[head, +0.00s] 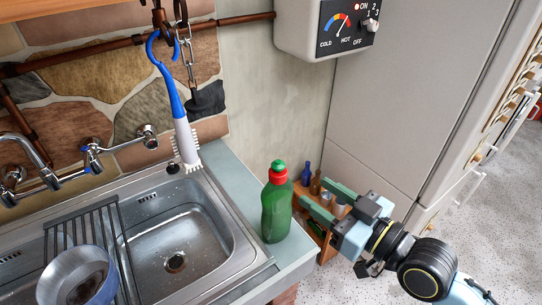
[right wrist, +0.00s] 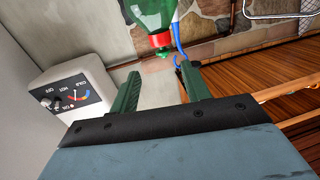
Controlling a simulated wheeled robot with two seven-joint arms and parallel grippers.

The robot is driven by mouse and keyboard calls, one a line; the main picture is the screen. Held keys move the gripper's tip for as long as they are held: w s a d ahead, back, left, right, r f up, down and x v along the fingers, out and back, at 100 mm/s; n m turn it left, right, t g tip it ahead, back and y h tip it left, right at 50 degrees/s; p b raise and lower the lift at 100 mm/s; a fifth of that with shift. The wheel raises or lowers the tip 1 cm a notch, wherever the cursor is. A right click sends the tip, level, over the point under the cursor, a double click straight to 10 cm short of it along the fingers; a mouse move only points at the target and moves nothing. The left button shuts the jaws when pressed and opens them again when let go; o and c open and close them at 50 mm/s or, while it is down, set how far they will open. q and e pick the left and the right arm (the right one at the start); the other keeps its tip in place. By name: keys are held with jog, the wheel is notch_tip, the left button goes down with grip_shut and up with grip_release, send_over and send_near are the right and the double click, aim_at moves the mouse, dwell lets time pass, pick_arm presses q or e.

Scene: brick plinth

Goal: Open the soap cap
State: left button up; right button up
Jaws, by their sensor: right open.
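The green soap bottle (head: 276,212) stands upright on the counter (head: 239,192) at the right of the sink. Its cap (head: 279,173) has a red collar and a small green tip. My right gripper (head: 315,193) is to the right of the bottle, its two green fingers apart and pointing towards it. Nothing is between the fingers. In the right wrist view, the bottle (right wrist: 150,12) appears upside down, with its cap (right wrist: 160,42) just beyond the open fingers (right wrist: 160,72). The cap is on the bottle and apart from the fingers. My left gripper is not in view.
A steel sink (head: 210,227) holds a rack (head: 119,245) and a metal bowl (head: 75,275). A blue-and-white brush (head: 184,138) hangs above the sink. A small shelf with bottles (head: 316,183) stands behind my right gripper. A heater (head: 300,30) is on the wall.

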aim_at(273, 162)
jog(key=x, duration=0.4)
jog(key=p+x, duration=0.1)
jog(key=x, duration=0.8)
jog(key=shift+a+r+p, duration=0.3)
jog(key=shift+r, duration=0.1)
jog(key=shift+c, duration=0.5)
grip_shut()
